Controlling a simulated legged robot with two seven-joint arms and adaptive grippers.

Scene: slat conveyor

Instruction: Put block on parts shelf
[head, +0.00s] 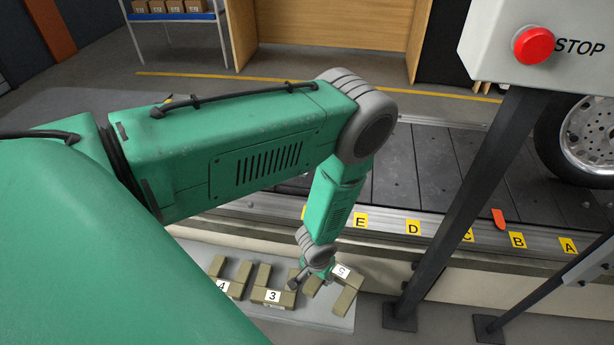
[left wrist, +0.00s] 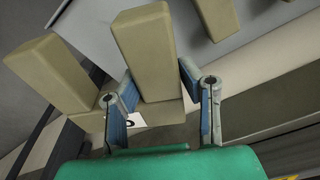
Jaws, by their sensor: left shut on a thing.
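My left gripper (head: 311,276) is low over a pale grey shelf (head: 338,322), among the olive-tan pieces lying beside the conveyor. In the left wrist view, the gripper (left wrist: 160,103) has its two blue-padded fingers on either side of a tan block (left wrist: 156,50) and is shut on it. A tan bar with a partly hidden white label shows beneath the fingers. In the head view, the gripper and forearm partly hide the held block, between the tan piece labelled 3 (head: 285,300) and the one labelled 5 (head: 350,284). My right gripper is not in view.
Another tan piece labelled 4 (head: 235,284) lies left. The slat conveyor (head: 430,160) runs behind, with yellow letter tags along its edge and a wheel (head: 588,140) on it. A stop box (head: 535,45) on dark posts stands right. A rack with boxes (head: 175,15) is far back.

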